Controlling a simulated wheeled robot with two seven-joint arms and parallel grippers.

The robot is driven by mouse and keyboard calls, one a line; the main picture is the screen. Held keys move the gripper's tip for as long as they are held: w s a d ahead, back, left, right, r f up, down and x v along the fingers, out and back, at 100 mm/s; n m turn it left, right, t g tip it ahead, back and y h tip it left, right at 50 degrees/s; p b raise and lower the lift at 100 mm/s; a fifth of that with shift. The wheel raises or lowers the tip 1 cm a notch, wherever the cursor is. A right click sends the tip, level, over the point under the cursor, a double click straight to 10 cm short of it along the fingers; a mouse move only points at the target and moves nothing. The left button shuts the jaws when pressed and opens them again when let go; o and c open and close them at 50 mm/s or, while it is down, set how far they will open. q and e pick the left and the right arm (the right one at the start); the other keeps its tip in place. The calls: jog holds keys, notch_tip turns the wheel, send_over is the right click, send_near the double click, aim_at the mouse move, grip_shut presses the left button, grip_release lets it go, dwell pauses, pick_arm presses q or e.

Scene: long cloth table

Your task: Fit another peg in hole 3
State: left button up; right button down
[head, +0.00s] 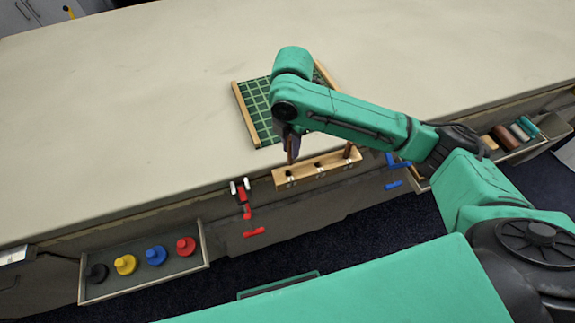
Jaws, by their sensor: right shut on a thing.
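A long wooden block (330,174) with a row of dark holes sits at the table's front edge, with small marks on its front face too small to read. A brown peg (348,150) stands upright in the hole at its right end. My right gripper (291,140) points down over the block's left end, shut on a slim brown peg (290,155). The peg is upright above the left hole; I cannot tell whether its tip is in the hole. The arm partly hides the gripper fingers. My left gripper is not in view.
A green gridded board (254,103) with wooden rails lies behind the block. A red clamp (242,193) and a blue clamp (397,161) are at the table edge. A left tray (142,285) holds coloured knobs; a right tray (554,127) holds cylinders. The table's left is clear.

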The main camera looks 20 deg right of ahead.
aim_at(289, 139)
jog(key=f, duration=0.8)
jog(key=shift+a+f+p, duration=0.15)
jog(key=shift+a+p, duration=0.05)
jog(key=shift+p, duration=0.15)
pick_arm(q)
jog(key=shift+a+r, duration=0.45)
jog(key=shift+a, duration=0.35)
pick_arm(e)
jog(key=shift+f, duration=0.15)
jog(key=shift+a+f, duration=0.1)
jog(key=c, duration=1.1)
grip_release()
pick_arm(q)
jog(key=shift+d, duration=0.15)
pick_arm(e)
jog(key=shift+o, duration=0.2)
jog(key=shift+r, duration=0.2)
notch_tip(289, 139, up, 12)
jog(key=shift+b, duration=0.95)
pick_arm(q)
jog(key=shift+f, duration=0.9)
